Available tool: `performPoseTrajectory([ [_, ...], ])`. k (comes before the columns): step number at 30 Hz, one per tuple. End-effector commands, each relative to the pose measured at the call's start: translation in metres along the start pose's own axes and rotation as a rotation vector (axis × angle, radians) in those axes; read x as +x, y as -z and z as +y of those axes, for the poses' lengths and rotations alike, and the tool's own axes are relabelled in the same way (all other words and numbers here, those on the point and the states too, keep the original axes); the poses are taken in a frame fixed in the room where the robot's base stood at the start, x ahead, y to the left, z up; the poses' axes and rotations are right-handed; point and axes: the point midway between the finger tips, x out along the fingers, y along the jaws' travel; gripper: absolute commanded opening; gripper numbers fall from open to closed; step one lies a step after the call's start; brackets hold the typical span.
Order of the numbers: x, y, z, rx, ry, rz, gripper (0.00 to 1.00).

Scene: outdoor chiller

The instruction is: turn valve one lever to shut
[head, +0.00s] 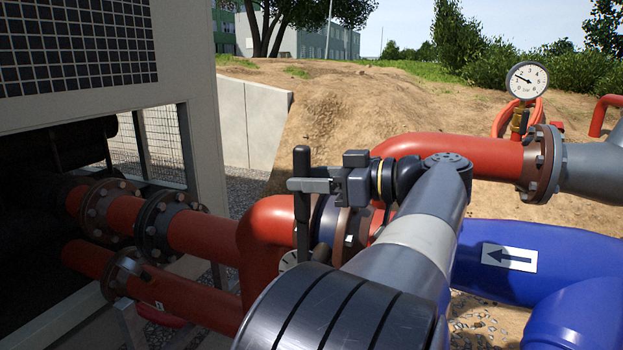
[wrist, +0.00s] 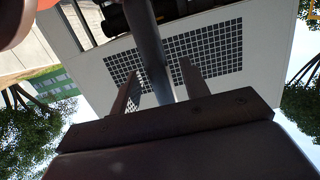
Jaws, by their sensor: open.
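The valve lever is a dark upright bar (head: 301,162) standing above a valve body (head: 328,217) in the red pipework. In the wrist view the lever (wrist: 149,45) runs between the two fingers of my gripper (wrist: 160,84). My gripper (head: 306,186) comes at the lever from the right in the head view, with its fingers level. The jaws are open around the lever, with gaps visible on both sides in the wrist view. A round dial (head: 289,261) sits low by the valve, partly cut off from view. The lever's lower end is partly hidden. I see no label naming the valve.
Red flanged pipes (head: 205,237) run left into the chiller housing (head: 185,60). A red pipe (head: 430,150) and pressure gauge (head: 527,81) stand behind and right of my arm. A large blue pipe (head: 560,255) with an arrow plate lies to the right. Open air lies above the lever.

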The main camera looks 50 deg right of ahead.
Motion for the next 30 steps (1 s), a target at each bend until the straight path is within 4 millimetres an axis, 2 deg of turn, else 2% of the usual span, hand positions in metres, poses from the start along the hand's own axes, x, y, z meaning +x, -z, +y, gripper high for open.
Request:
performPoseTrajectory([
  [8, -0.008, 0.001, 0.001, -0.001, -0.003, 0.0, 0.44],
  [11, -0.022, 0.001, 0.001, 0.0, -0.005, 0.0, 0.44],
  [20, -0.083, 0.0, 0.001, 0.001, -0.007, 0.001, 0.44],
  [22, -0.088, 0.006, 0.001, 0.003, -0.003, 0.0, 0.44],
  [30, -0.103, 0.004, 0.001, 0.003, -0.002, -0.001, 0.44],
])
